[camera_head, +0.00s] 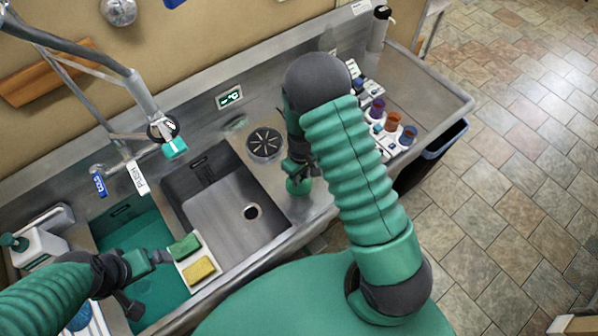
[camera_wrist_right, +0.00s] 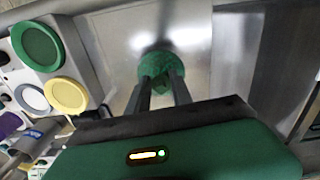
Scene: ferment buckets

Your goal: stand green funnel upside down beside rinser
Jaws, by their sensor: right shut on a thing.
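The round rinser (camera_head: 265,143), dark with a star of spokes, is set in the steel counter right of the steel basin. My right gripper (camera_head: 299,170) is just right of and nearer than the rinser, pointing down. It is shut on the green funnel (camera_head: 298,186), which is close above or touching the counter; I cannot tell which. In the right wrist view the funnel (camera_wrist_right: 163,64) is between the fingertips (camera_wrist_right: 161,82), its rounded green part showing beyond them. My left gripper (camera_head: 160,257) is by the green sponge at the left; its jaws are unclear.
The steel basin (camera_head: 225,200) and a teal-filled basin (camera_head: 140,245) are to the left. A green sponge (camera_head: 185,246) and a yellow sponge (camera_head: 199,270) lie between them. Several coloured cups, one orange (camera_head: 392,121), stand on the right. Bare counter surrounds the funnel.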

